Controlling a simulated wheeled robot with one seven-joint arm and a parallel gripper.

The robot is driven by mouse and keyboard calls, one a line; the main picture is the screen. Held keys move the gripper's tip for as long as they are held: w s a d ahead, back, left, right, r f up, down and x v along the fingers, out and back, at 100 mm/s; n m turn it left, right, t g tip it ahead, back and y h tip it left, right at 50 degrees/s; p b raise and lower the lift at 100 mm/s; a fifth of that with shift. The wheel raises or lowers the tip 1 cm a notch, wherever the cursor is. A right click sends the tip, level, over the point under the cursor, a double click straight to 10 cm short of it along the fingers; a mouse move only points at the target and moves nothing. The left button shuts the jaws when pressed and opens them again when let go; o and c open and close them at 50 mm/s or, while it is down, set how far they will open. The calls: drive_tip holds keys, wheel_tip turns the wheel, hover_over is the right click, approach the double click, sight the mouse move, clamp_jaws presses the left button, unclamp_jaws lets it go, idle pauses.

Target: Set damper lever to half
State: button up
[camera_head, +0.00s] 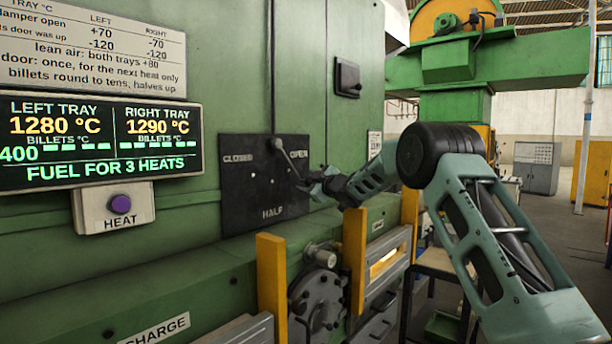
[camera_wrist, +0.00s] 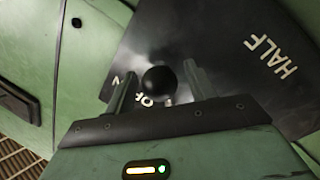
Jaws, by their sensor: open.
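The dark damper plate (camera_head: 250,190) is on the green furnace wall, marked CLOSED at left, OPEN at right and HALF at the bottom. Contact cannot be told.
A tray readout (camera_head: 100,140) and a purple HEAT button (camera_head: 120,204) are left of the plate. Yellow posts (camera_head: 272,285) and a round metal fitting (camera_head: 318,300) stand below it. A dark switch box (camera_head: 347,77) is above right.

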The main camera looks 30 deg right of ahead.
drive_tip(key=shift+w+a, duration=0.1)
drive_tip(key=shift+w, duration=0.7)
clamp_jaws()
drive_tip(key=shift+s+a+f+m, duration=0.25)
drive_tip(key=shift+a+f+m, duration=0.3)
drive_tip(key=shift+a+m, duration=0.1)
drive_tip(key=a+m, duration=0.1)
drive_tip(key=a, duration=0.1)
drive_tip(key=s+a+f+m+g+p, duration=0.1)
drive_tip(key=a+m, duration=0.1)
drive_tip(key=s+a+f+m, duration=0.1)
drive_tip(key=a, duration=0.1)
drive_tip(key=shift+s+f+m+p, duration=0.1)
drive_tip(key=shift+f+m+p, duration=0.15)
drive_tip(key=shift+p, duration=0.05)
drive_tip(key=shift+s+a+f+m+g+y, duration=0.1)
drive_tip(key=shift+s+a+m+g+y, duration=0.1)
drive_tip(key=shift+a+m, duration=0.25)
drive_tip(key=shift+s+a+f+m+g+y, duration=0.1)
drive_tip(key=shift+s+a+m+g, duration=0.15)
drive_tip(key=shift+a, duration=0.4)
unclamp_jaws()
